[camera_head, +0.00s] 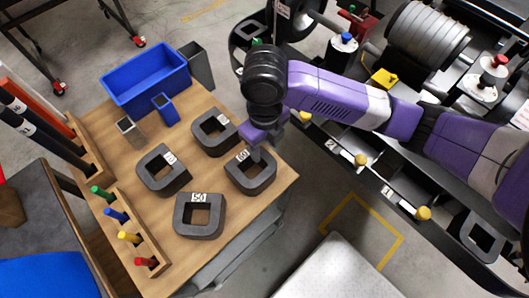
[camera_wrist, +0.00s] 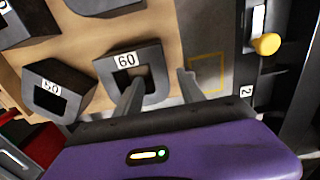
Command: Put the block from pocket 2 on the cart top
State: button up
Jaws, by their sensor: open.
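The wooden cart top (camera_head: 222,222) holds several dark grey ring-shaped blocks. The block labelled 60 (camera_head: 262,181) stands near its right edge; it also shows in the wrist view (camera_wrist: 103,70). My gripper (camera_head: 254,151) is open and low over this block. In the wrist view my gripper (camera_wrist: 162,82) has one finger at the block's opening and the other outside its right side; I cannot tell if they touch it. The label 2 (camera_head: 331,143) marks a spot on the dark rack; it also shows in the wrist view. My arm hides the pocket behind it.
Blocks including the one labelled 50 (camera_head: 187,231) stand beside block 60. A blue bin (camera_head: 137,92) and a rack of coloured pegs (camera_head: 152,248) line the cart's edges. Yellow knobs (camera_head: 424,213) stick out from the dark rack. Another ring block (camera_head: 466,240) sits at lower right.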

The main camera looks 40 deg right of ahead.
notch_tip(320, 180, up, 7)
jog(key=shift+r, duration=0.2)
